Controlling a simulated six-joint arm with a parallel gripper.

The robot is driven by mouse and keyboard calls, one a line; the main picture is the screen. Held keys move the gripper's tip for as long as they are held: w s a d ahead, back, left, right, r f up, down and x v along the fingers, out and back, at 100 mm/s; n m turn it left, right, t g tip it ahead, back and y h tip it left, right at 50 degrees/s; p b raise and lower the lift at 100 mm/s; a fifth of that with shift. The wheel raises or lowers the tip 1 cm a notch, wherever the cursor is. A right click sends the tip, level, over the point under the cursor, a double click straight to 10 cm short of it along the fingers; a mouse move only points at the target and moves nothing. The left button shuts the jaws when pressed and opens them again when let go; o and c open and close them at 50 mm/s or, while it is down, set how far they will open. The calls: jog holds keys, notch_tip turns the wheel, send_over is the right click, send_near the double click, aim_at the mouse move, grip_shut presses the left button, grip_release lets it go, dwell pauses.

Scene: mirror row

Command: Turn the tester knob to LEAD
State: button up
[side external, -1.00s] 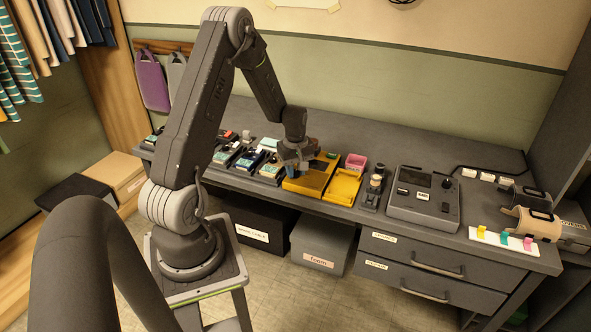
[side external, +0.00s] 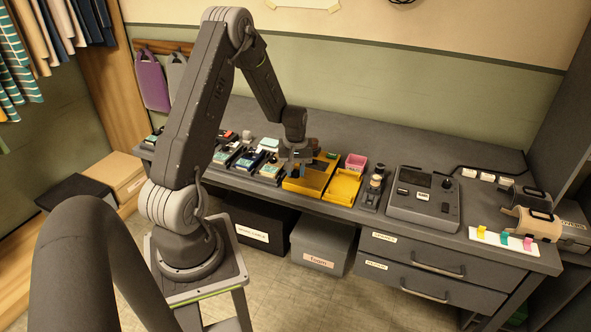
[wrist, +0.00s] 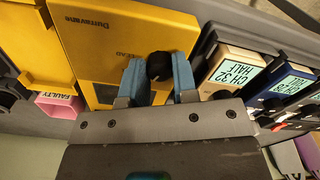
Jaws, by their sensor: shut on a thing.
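The yellow tester (side external: 318,178) stands on the bench with my gripper (side external: 298,168) pointing down over its left part. In the wrist view the tester's yellow face (wrist: 110,35) carries the word Durravane and a partly readable word ending in EAD. My gripper's blue fingers (wrist: 160,78) are on either side of a round black knob (wrist: 160,66) and shut on it. The fingers and palm hide part of the dial, and I cannot tell which mark the knob points to.
Beside the tester is a yellow tray (side external: 343,187), with a pink bin (side external: 356,162) marked FAULTY behind it. Several small devices with displays, one a beige unit (wrist: 232,70), stand close on the other side. A grey console (side external: 424,200) is further right. The bench behind is clear.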

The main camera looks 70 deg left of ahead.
aim_at(296, 172)
jog(key=m, duration=1.3)
jog(key=shift+m, duration=0.4)
dwell(0.3)
jog(key=o, duration=0.9)
jog(key=shift+r, duration=0.1)
notch_tip(296, 172, up, 14)
jog(key=shift+f, duration=0.2)
jog(key=shift+d+r, duration=0.1)
